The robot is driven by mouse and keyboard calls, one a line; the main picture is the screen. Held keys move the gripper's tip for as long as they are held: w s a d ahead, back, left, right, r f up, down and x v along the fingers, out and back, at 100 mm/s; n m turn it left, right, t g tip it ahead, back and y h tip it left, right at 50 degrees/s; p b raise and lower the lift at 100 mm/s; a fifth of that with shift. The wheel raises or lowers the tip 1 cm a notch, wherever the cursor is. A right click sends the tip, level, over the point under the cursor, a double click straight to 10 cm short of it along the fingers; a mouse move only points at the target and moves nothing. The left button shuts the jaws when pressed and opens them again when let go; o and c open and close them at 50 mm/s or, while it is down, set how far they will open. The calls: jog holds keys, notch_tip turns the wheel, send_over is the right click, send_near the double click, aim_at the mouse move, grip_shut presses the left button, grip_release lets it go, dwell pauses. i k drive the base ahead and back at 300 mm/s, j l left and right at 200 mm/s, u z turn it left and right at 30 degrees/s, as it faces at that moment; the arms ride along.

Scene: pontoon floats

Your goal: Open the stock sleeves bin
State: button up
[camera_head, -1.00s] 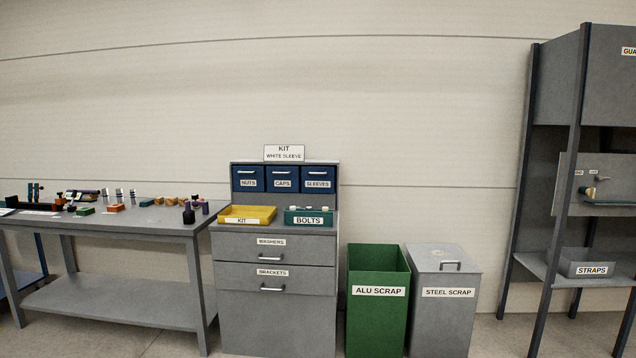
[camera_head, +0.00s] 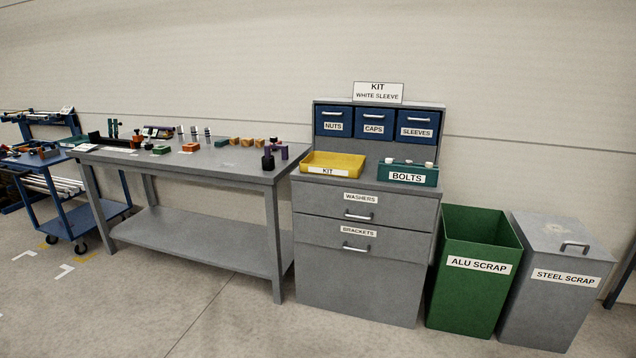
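The blue sleeves bin (camera_head: 417,125) is the rightmost of three blue bins in the upper rack of the grey cabinet. It is shut, with a light bar handle above its SLEEVES label. The caps bin (camera_head: 374,123) and nuts bin (camera_head: 333,122) sit to its left, both shut. A sign (camera_head: 378,93) reading KIT WHITE SLEEVE stands on top of the rack. My gripper does not show in the head view.
Below the bins, a yellow kit tray (camera_head: 334,161) and a green bolts box (camera_head: 408,173) stand on the cabinet top. A workbench (camera_head: 180,160) with small parts is left. Green (camera_head: 474,275) and grey (camera_head: 553,285) scrap bins stand right. The floor in front (camera_head: 240,320) is clear.

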aim_at(421, 127)
jog(key=i, duration=1.05)
jog(key=i+j, duration=0.15)
jog(key=i, duration=0.9)
